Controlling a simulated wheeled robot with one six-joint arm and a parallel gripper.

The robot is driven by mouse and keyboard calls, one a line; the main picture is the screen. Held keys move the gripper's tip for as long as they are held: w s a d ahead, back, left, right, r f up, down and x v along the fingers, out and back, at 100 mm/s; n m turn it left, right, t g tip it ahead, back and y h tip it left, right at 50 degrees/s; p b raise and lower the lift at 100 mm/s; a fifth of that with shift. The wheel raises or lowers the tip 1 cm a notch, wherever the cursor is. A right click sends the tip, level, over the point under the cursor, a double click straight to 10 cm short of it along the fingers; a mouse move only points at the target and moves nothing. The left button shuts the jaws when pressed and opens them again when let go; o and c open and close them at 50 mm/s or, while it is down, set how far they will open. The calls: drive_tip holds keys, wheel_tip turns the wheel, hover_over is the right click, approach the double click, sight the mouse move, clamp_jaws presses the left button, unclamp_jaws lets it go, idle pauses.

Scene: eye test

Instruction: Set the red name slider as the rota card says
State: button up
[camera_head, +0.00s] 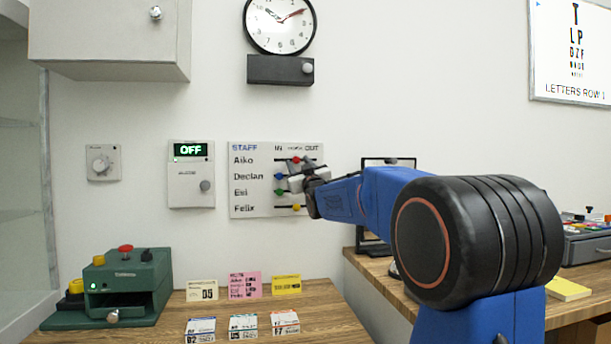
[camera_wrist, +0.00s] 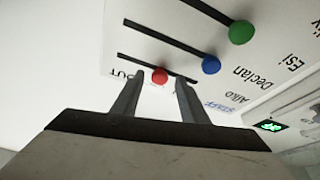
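The white staff board (camera_head: 236,190) hangs on the wall with slots for Aiko, Declan, Esi and Felix between IN and OUT. The red slider (camera_head: 296,160) is in Aiko's slot, around its middle. My gripper (camera_head: 296,180) is in front of the board's right part. In the wrist view the red knob (camera_wrist: 160,75) shows between the two spread fingertips (camera_wrist: 160,80), with gaps at both sides; whether it is within their reach in depth I cannot tell. The pink card (camera_head: 245,286), seemingly the rota card, stands on the desk; its small names and entries are not clearly legible.
Blue (camera_head: 279,176) and green (camera_head: 279,192) knobs sit towards IN, just below the red one; a yellow knob (camera_head: 297,208) sits farther right. A box reading OFF (camera_head: 190,185) is left of the board. The clock (camera_head: 280,25) hangs above.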

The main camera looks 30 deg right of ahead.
drive_tip(key=v, duration=1.6)
drive_tip(key=shift+s+f, duration=0.15)
drive_tip(key=shift+s, duration=0.2)
drive_tip(key=shift+a, duration=0.1)
drive_tip(key=s+a+f+g+y, duration=0.1)
drive_tip(key=s+a+f+g, duration=0.2)
drive_tip(key=s+f, duration=0.3)
drive_tip(key=s+a+f+m+g, duration=0.1)
drive_tip(key=s+a+f+g, duration=0.2)
drive_tip(key=f, duration=0.6)
drive_tip(key=s+a+f+g+y, duration=0.1)
drive_tip(key=s+a+f+g, duration=0.2)
drive_tip(key=s+f, duration=0.3)
drive_tip(key=s+a+f+g+y, duration=0.1)
drive_tip(key=s+a+f+g, duration=0.2)
drive_tip(key=s+f, duration=0.6)
drive_tip(key=s+a+f+g, duration=0.3)
drive_tip(key=s+f+g, duration=0.2)
drive_tip(key=s+f, duration=0.5)
drive_tip(key=s, duration=0.3)
drive_tip(key=shift+y, duration=0.4)
